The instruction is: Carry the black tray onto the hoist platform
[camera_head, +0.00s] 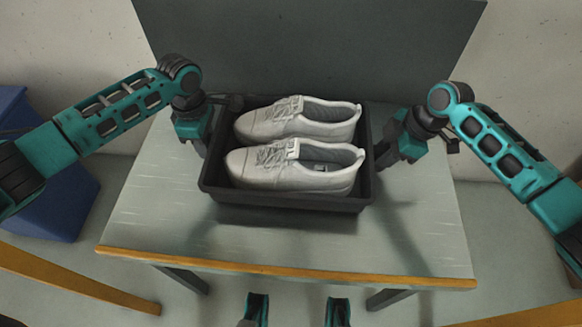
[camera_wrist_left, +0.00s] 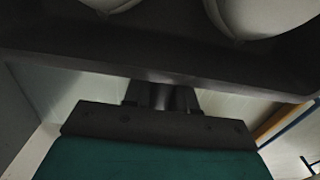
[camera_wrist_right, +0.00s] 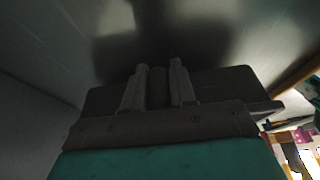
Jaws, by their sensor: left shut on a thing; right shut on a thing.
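The black tray (camera_head: 290,203) holds a pair of white shoes lying side by side, over a grey table (camera_head: 170,215) in the head view. It appears to hang a little above the tabletop. My left gripper (camera_head: 212,143) is shut on the tray's left side; the left wrist view shows its fingers meeting the tray (camera_wrist_left: 215,62) below the rim. My right gripper (camera_head: 384,160) is shut on the tray's right side. Its two fingers show in the right wrist view (camera_wrist_right: 158,85), but the grip is too dark to make out. I cannot pick out a hoist platform for certain.
The table has a wooden front edge (camera_head: 290,272). A dark grey upright panel (camera_head: 310,50) stands behind it. A blue bin (camera_head: 50,200) is at the left. A wooden beam (camera_head: 75,280) crosses the lower left. The tabletop is bare in front of the tray.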

